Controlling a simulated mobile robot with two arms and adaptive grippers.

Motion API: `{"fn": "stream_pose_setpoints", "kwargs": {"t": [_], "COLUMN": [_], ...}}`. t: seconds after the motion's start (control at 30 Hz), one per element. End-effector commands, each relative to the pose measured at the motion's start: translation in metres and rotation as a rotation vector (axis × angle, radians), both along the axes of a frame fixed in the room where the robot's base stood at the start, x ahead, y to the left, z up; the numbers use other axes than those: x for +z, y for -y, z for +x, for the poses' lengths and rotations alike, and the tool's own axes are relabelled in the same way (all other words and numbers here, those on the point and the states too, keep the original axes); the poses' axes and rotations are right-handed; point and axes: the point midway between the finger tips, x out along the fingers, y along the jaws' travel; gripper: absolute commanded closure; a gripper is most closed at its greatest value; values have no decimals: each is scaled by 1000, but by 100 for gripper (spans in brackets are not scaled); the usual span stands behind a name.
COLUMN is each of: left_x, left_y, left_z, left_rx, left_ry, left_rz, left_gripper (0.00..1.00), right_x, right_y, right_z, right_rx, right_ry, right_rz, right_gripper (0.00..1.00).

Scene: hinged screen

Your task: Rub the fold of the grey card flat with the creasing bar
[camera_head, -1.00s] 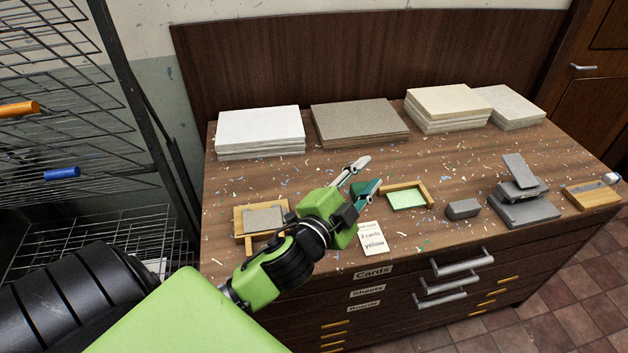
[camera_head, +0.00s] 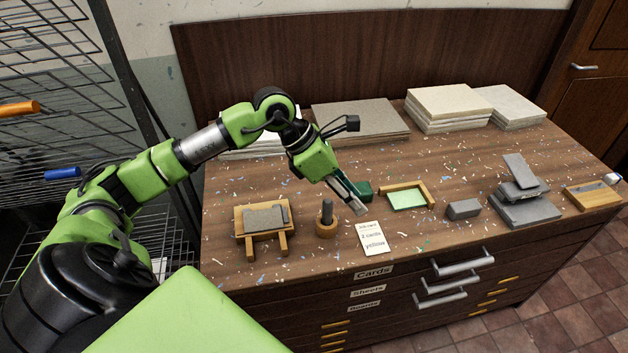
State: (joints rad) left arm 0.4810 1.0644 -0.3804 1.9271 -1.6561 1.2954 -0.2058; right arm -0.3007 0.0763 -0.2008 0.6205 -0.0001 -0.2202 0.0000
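The grey card (camera_head: 263,219) lies on a small wooden stand (camera_head: 240,231) at the left of the worktop. Its fold is too small to make out. A dark upright piece (camera_head: 327,210) stands in a round wooden holder (camera_head: 326,229) right of the stand; I cannot tell whether it is the creasing bar. My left gripper (camera_head: 357,206) points down and right, beyond this holder and above the written note. Its fingers overlap in this view, so I cannot tell if they are open. My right gripper is not in view.
A written note (camera_head: 373,238) lies near the front edge. A wooden corner frame with a light green sheet (camera_head: 407,199) stands right of the green block. Grey blocks (camera_head: 524,208) are at the right. Board stacks (camera_head: 362,119) line the back. Paper scraps litter the top.

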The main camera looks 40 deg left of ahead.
Motion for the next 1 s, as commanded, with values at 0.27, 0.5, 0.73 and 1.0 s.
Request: {"fn": "stream_pose_setpoints", "kwargs": {"t": [0.27,0.5,0.73,1.0], "left_x": [-4,-23,-56,-78], "left_y": [-91,-89,-81,-75], "left_z": [-9,-5,3,11], "left_rx": [47,47,46,48], "left_ry": [-79,-85,-85,-82], "left_rz": [291,299,296,299], "left_gripper": [71,71,71,86], "right_x": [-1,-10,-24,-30], "right_y": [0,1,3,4], "right_z": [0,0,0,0], "right_rx": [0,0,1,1], "right_ry": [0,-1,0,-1], "right_rz": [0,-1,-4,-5], "right_gripper": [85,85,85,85]}}
